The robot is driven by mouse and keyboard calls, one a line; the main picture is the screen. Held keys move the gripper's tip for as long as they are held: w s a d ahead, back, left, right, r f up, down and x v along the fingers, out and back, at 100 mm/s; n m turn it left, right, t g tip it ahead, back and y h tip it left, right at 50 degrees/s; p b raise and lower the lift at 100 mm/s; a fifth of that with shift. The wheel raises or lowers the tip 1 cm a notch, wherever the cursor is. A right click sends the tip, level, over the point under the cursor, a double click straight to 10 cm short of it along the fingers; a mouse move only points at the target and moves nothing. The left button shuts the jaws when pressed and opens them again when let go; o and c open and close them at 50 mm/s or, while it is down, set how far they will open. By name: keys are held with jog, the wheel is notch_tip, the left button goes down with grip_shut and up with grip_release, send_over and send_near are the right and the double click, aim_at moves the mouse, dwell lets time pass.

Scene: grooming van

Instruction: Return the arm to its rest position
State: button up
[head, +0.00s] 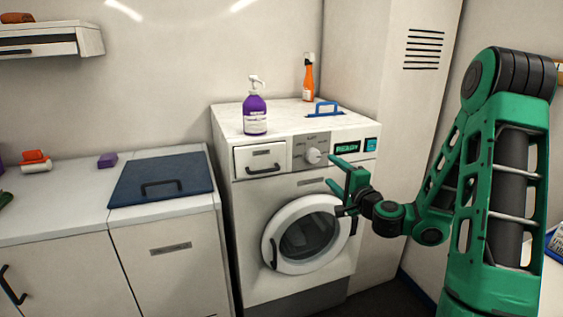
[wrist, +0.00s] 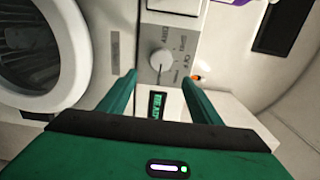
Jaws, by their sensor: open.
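My green gripper (head: 340,173) is in front of the upper right of the white washing machine (head: 250,203) in the head view. Its two fingers point left toward the control panel. In the wrist view the gripper (wrist: 160,90) is open, with the dial (wrist: 160,61) and the lit READY display (wrist: 157,104) seen between and beyond the fingers. Nothing is between the fingers. Whether a finger touches the panel cannot be told. The arm is bent, with its elbow high at the right of the head view.
The round door (head: 303,235) looks shut. A counter with a blue lid (head: 162,177) is at left. A wall shelf (head: 50,42) hangs upper left.

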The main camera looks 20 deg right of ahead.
jog(key=shift+a, duration=0.1)
jog(key=s+a+f+n+g+y, duration=0.2)
jog(key=s+a+n+g+y, duration=0.15)
jog(key=a+n, duration=0.45)
jog(key=s+a+f+n+g, duration=0.1)
jog(key=s+f+n+g, duration=0.3)
jog(key=s+f+g, duration=0.15)
jog(key=s+d+r+g+h, duration=0.1)
jog(key=s+d+g, duration=0.2)
jog(key=s, duration=0.7)
jog(key=s+d+r+g+h, duration=0.1)
jog(key=s+d+g+h, duration=0.1)
jog(key=s, duration=0.9)
jog(key=s+d+r+g+h, duration=0.1)
jog(key=s+d+g, duration=0.3)
jog(key=s, duration=0.7)
jog(key=shift+s+d+r+m, duration=0.2)
jog(key=shift+d+r+m, duration=0.15)
jog(key=shift+d, duration=0.5)
